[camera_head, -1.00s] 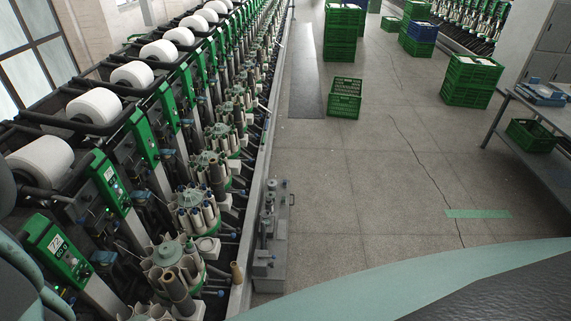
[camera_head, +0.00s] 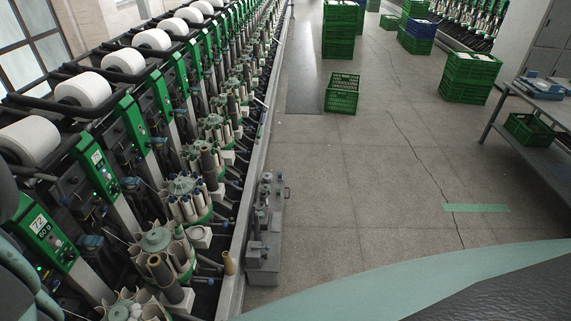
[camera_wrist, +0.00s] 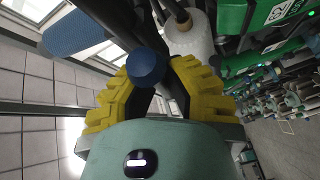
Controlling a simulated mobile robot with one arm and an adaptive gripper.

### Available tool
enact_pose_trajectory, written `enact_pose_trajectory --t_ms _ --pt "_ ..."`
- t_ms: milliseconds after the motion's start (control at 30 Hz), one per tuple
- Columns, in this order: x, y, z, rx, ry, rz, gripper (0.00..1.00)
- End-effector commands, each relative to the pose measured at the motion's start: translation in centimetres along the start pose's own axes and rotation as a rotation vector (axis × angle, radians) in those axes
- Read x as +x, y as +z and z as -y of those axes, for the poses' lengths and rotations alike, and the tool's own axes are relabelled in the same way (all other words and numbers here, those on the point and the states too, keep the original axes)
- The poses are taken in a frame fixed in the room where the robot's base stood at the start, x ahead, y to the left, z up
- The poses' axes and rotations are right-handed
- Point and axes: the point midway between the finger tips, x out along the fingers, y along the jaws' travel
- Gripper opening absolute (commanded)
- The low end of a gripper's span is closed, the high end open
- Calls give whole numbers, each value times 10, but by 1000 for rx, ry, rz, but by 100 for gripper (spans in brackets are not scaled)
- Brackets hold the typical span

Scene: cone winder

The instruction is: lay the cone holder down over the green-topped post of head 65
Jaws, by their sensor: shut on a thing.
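In the wrist view my gripper (camera_wrist: 150,92), with yellow ribbed fingers, is shut on the cone holder, whose blue round knob (camera_wrist: 147,66) sits between the fingertips. A dark bar (camera_wrist: 172,72) of the holder runs up behind the knob. A white cone (camera_wrist: 190,38) is just beyond it. The gripper is not visible in the head view. No green-topped post can be made out, and no number 65 is readable. A head panel (camera_head: 45,228) in the head view reads 72.
The winder row with white cones (camera_head: 82,90) runs along the left. Bobbin magazines (camera_head: 157,240) and a metal rail (camera_head: 238,230) edge it. A grey box unit (camera_head: 264,262) stands on the floor by the rail. Green crates (camera_head: 342,94) and a bench (camera_head: 530,100) stand beyond open floor.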

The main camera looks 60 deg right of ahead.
Motion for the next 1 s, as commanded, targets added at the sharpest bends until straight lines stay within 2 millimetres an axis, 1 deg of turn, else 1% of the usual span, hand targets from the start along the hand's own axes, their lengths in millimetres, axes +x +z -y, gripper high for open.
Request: enact_pose_trajectory --t_ms 33,400,1000 --pt "2 4 6 19 11 -5 0" --pt "5 8 8 115 64 -25 0" --pt "7 7 10 137 77 -33 0"
